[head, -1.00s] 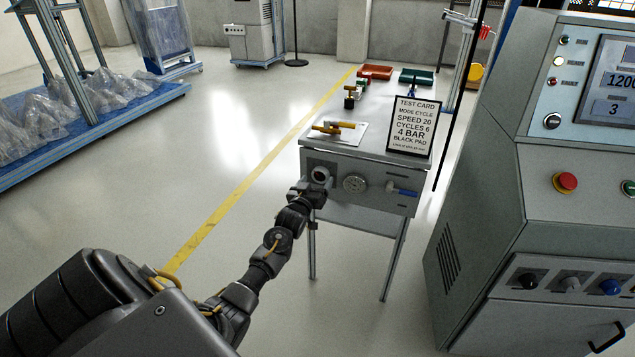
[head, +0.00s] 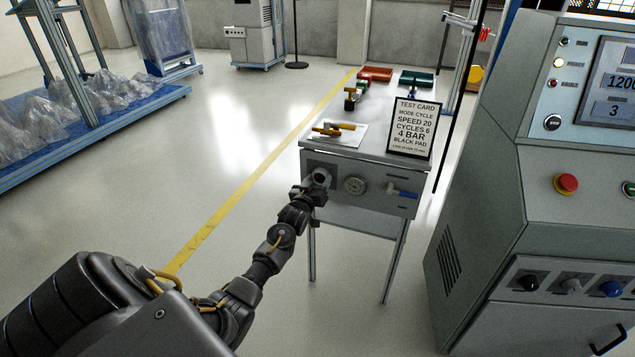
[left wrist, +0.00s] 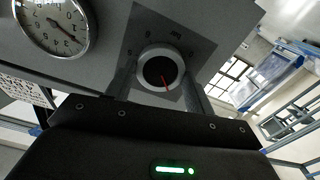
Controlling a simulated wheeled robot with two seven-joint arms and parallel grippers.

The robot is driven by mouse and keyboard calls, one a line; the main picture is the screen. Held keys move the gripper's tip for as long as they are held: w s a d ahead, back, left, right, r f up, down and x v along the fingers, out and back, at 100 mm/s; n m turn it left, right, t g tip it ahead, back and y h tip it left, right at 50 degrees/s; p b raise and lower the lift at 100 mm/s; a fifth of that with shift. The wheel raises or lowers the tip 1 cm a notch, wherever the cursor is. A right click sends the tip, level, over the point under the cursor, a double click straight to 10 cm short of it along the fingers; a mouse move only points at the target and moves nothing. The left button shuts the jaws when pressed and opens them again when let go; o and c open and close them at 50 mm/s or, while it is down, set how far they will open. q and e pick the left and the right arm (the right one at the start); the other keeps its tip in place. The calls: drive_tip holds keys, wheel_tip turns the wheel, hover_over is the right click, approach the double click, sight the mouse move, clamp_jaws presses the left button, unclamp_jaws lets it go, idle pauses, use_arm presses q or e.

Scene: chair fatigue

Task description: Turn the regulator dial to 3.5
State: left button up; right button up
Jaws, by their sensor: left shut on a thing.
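In the head view my gripper partly hides the dial (head: 320,177). A pressure gauge (head: 354,185) sits right of it and also shows in the left wrist view (left wrist: 55,22). My right gripper is not in view.
A blue-handled valve (head: 403,191) sticks out right of the gauge. A test card (head: 410,127) on the bench top reads 4 BAR. A grey control console (head: 500,200) stands at the right. The floor left of the bench is clear.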

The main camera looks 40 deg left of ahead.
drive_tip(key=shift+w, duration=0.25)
use_arm(q)
drive_tip(key=shift+m+p, duration=0.3)
drive_tip(key=shift+m, duration=0.5)
drive_tip(key=m+p, duration=0.2)
drive_tip(key=m, duration=0.2)
drive_tip(key=m+p, duration=0.1)
drive_tip(key=m, duration=0.3)
drive_tip(key=shift+d, duration=0.1)
drive_tip(key=shift+f+m+p, duration=0.1)
drive_tip(key=shift+m+p, duration=0.55)
drive_tip(key=shift+m, duration=1.25)
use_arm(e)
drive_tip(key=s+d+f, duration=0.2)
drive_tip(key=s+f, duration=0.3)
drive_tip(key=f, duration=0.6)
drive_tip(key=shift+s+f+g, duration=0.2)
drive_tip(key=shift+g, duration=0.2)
use_arm(q)
drive_tip(key=o, duration=1)
drive_tip(key=shift+c, duration=0.2)
